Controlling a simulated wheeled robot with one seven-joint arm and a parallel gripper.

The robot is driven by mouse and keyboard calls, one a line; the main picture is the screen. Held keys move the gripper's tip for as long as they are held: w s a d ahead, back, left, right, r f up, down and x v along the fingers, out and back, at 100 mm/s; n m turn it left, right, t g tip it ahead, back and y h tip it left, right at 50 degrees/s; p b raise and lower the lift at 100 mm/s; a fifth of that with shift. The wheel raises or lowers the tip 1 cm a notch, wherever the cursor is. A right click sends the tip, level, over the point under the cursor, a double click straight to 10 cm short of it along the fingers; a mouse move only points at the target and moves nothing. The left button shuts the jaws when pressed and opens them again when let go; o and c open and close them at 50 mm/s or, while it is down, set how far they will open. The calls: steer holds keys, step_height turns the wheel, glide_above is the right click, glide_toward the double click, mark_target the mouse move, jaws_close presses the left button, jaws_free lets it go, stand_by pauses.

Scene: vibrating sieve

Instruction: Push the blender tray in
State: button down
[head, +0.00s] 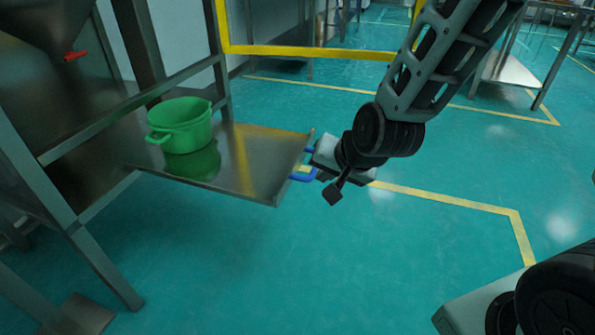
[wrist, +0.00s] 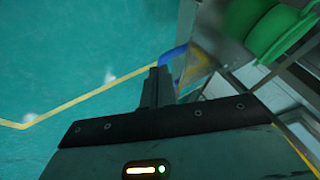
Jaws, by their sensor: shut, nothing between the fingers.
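The blender tray (head: 255,160) is a flat metal tray sticking out to the right from the metal frame in the head view. A blue handle (head: 303,177) is on its right edge, and part of it is hidden by my gripper. My gripper (head: 314,163) is at this handle, with its fingers pointing left at the tray. In the wrist view my gripper (wrist: 160,72) shows its fingers closed together and empty, close beside the blue handle (wrist: 173,55). I cannot tell whether they touch it. A green pot (head: 180,125) stands upright on the tray; it also shows in the wrist view (wrist: 270,25).
The metal frame (head: 130,105) and a hopper with a red lever (head: 75,55) stand at the left. A yellow rail (head: 300,51) runs behind the tray. The green floor (head: 230,265) in front of and right of the tray is clear.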

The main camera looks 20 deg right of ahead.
mark_target(303, 180)
steer(key=w+a+f+b, duration=0.2)
steer(key=w+f, duration=0.1)
steer(key=w+a+f+b, duration=0.1)
steer(key=f, duration=0.1)
steer(key=shift+w, duration=0.4)
steer(key=shift+w+a+r, duration=0.15)
steer(key=shift+w+a, duration=0.3)
steer(key=shift+a, duration=0.15)
